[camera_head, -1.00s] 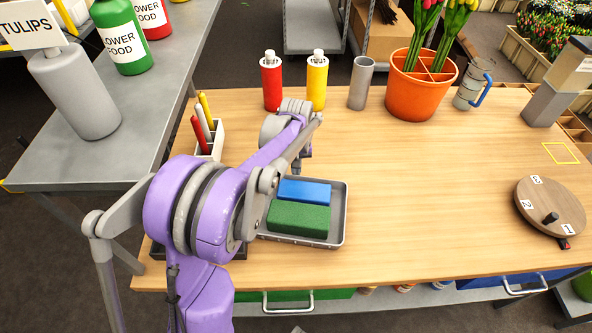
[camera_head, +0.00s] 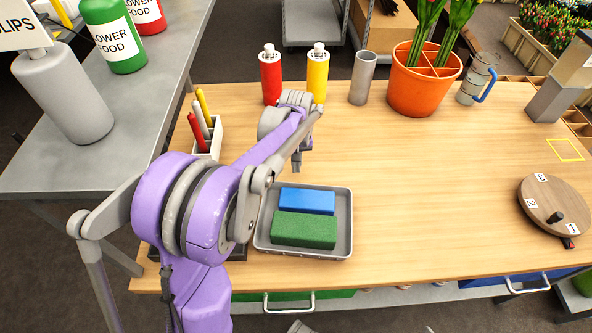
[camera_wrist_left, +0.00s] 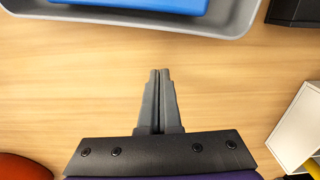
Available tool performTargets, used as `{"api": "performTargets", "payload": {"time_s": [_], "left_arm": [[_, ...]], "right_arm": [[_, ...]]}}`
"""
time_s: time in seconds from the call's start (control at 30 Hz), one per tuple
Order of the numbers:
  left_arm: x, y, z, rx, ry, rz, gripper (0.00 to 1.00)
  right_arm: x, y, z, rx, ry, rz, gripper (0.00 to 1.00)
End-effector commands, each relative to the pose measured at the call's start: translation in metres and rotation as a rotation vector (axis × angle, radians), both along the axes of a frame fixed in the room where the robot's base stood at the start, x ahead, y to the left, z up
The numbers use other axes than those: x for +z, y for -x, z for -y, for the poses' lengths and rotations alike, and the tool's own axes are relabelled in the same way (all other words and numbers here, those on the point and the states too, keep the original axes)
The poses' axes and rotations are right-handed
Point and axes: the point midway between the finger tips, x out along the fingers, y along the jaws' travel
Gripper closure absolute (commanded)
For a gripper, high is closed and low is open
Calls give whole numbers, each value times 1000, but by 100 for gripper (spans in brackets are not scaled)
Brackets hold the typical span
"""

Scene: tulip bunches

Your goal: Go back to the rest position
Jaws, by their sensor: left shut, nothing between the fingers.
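My left arm comes in from the left in the head view. It reaches over the left part of the wooden table (camera_head: 430,190). My left gripper (camera_head: 297,166) points down above the table, just behind the grey tray (camera_head: 346,225). In the left wrist view the left gripper (camera_wrist_left: 160,75) has its two fingers together, with bare table under them. Nothing is between the fingers. My right gripper is in neither view.
The tray holds a blue block (camera_head: 307,200) and a green block (camera_head: 304,231). A pen holder (camera_head: 213,140), red bottle (camera_head: 270,78), yellow bottle (camera_head: 317,77), grey cup (camera_head: 362,80) and orange pot (camera_head: 420,92) stand around. A round turntable (camera_head: 550,195) is at right. The table's middle is clear.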

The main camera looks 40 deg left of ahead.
Motion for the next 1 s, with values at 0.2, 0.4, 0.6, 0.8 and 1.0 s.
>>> {"api": "performTargets", "payload": {"time_s": [0.2, 0.4, 0.6, 0.8, 1.0], "left_arm": [[56, 1, 0, 0, 0, 0, 100], [84, 1, 0, 0, 0, 0, 100], [92, 1, 0, 0, 0, 0, 100], [94, 3, 5, -13, -2, 6, 100], [112, 32, 50, -155, -30, 85, 100]], "right_arm": [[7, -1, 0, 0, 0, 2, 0], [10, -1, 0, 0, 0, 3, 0], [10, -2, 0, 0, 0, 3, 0], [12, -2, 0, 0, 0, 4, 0], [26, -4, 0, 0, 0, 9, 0]]}}
